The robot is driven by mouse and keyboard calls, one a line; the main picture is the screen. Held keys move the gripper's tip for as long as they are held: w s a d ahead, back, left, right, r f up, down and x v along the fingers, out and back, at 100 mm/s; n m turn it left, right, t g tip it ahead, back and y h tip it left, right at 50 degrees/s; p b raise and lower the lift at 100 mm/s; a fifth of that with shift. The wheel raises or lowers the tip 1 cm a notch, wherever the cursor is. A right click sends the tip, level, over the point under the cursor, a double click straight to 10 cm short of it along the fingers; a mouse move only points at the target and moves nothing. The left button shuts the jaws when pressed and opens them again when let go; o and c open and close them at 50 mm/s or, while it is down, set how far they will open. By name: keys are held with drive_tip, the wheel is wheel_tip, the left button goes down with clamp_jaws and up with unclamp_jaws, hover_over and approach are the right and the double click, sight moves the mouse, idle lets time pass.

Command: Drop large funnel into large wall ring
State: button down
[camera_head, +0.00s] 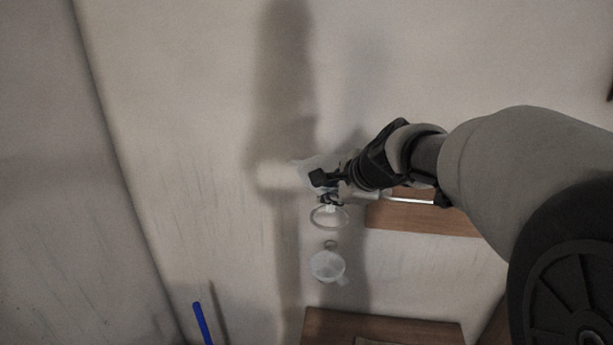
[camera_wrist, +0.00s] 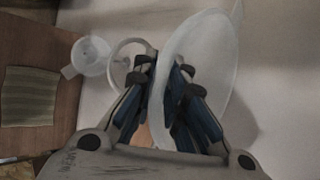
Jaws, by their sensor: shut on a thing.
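The large funnel (camera_head: 311,171) is whitish and translucent. My gripper (camera_head: 325,186) is shut on it, high in front of the wall. The large wall ring (camera_head: 329,217) is just below my gripper in the head view and looks empty. The ring (camera_wrist: 113,62) also shows left of the funnel in the wrist view, partly hidden by a finger. The funnel's narrow end is hidden.
A smaller pale funnel (camera_head: 327,266) hangs on the wall below the large ring, at a small ring (camera_head: 330,243). A wooden shelf (camera_head: 420,215) is to the right, and another wooden surface (camera_head: 390,328) is at the bottom. A blue rod (camera_head: 201,322) stands lower left.

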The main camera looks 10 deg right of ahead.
drive_tip(key=shift+w+f+b, duration=0.2)
drive_tip(key=shift+f+b, duration=0.35)
drive_tip(key=shift+f, duration=0.45)
drive_tip(key=shift+f+b, duration=1.85)
drive_tip(key=shift+f, duration=0.25)
drive_tip(key=c, duration=1.5)
unclamp_jaws()
drive_tip(key=shift+f, duration=0.1)
drive_tip(key=shift+c, duration=0.2)
drive_tip(key=shift+s, duration=0.1)
drive_tip(key=v, duration=1.2)
drive_tip(key=s+a+f+n+g+h+b, duration=0.1)
drive_tip(key=s+f+n+g+b, duration=0.1)
drive_tip(key=s+f+n+b, duration=0.5)
drive_tip(key=s+a+f+n+g+h+b, duration=0.1)
drive_tip(key=s+f+n+g+b, duration=0.1)
drive_tip(key=s+f+n+b, duration=0.5)
drive_tip(key=s+f+n, duration=0.5)
drive_tip(key=s+f, duration=0.6)
drive_tip(key=f, duration=0.4)
drive_tip(key=shift+a+h+b, duration=0.3)
drive_tip(key=shift+a+b, duration=0.05)
drive_tip(key=shift+a, duration=0.05)
drive_tip(key=shift+f, duration=0.1)
